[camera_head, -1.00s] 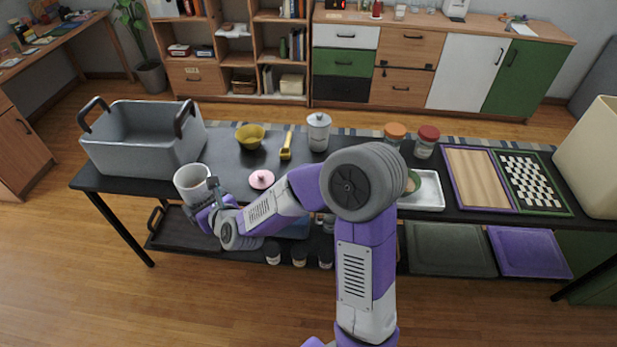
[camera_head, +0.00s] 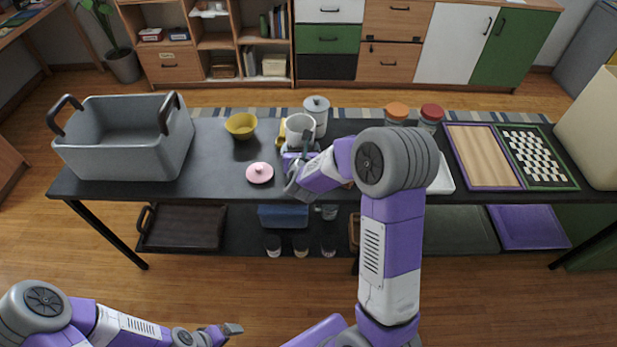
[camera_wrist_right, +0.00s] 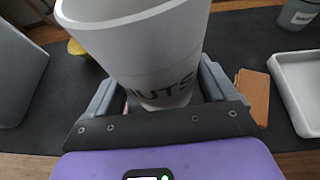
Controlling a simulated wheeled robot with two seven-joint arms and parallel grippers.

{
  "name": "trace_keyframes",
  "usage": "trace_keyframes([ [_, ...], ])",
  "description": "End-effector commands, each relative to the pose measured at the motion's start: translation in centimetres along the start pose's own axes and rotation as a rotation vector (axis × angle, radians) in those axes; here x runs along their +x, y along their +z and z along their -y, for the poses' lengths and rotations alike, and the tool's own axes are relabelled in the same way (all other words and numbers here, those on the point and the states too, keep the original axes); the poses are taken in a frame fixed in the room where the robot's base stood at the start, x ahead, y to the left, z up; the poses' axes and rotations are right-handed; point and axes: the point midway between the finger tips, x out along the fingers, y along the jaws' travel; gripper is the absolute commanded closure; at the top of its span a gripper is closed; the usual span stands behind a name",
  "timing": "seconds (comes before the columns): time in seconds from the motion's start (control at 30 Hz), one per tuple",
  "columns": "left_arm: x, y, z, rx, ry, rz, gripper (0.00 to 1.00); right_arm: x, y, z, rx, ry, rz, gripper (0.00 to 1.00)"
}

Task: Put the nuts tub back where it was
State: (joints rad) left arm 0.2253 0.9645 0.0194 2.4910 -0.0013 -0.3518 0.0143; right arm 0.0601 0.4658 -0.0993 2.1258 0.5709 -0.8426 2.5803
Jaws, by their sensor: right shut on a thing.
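The nuts tub (camera_head: 301,129) is a white open-topped tub with dark "NUTS" lettering, readable in the right wrist view (camera_wrist_right: 160,60). My right gripper (camera_head: 298,158) is shut on its lower part, with a finger on each side in the wrist view (camera_wrist_right: 165,100). The tub is over the middle of the black table (camera_head: 215,160), in front of the lidded grey canister (camera_head: 317,104). I cannot tell whether its base touches the table. My left gripper (camera_head: 230,331) is low at the bottom left, away from the table; its finger gap is unclear.
A grey basket (camera_head: 122,150) stands at the table's left end. A yellow bowl (camera_head: 241,125), a pink lid (camera_head: 260,173) and a partly hidden yellow object (camera_head: 282,131) are near the tub. Jars (camera_head: 431,116), a white tray (camera_head: 442,178) and framed boards (camera_head: 484,157) are to the right.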

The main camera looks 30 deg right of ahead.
Motion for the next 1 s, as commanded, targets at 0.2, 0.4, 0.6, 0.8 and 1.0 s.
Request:
trace_keyframes([
  [0.2, 1.0, -0.1, 0.4, 0.000, 0.000, 0.000, 0.06, 2.0, -2.5, 1.8, 0.016, -0.059, 0.011, 0.59],
  [0.4, 1.8, -0.1, 0.6, 0.001, 0.000, 0.000, 0.06, 3.2, -5.4, 1.8, 0.017, -0.058, 0.012, 0.59],
  [0.6, 2.1, -0.1, 0.8, 0.001, 0.000, -0.001, 0.06, 3.8, -6.8, 1.8, 0.017, -0.058, 0.012, 0.59],
  [0.8, 2.8, -0.1, 1.0, 0.001, 0.000, -0.001, 0.06, 4.8, -9.2, 1.8, 0.017, -0.057, 0.012, 0.59],
  [1.0, 2.7, -0.1, 1.0, 0.001, 0.000, -0.001, 0.06, 4.8, -9.2, 1.8, 0.019, -0.057, 0.014, 0.59],
])
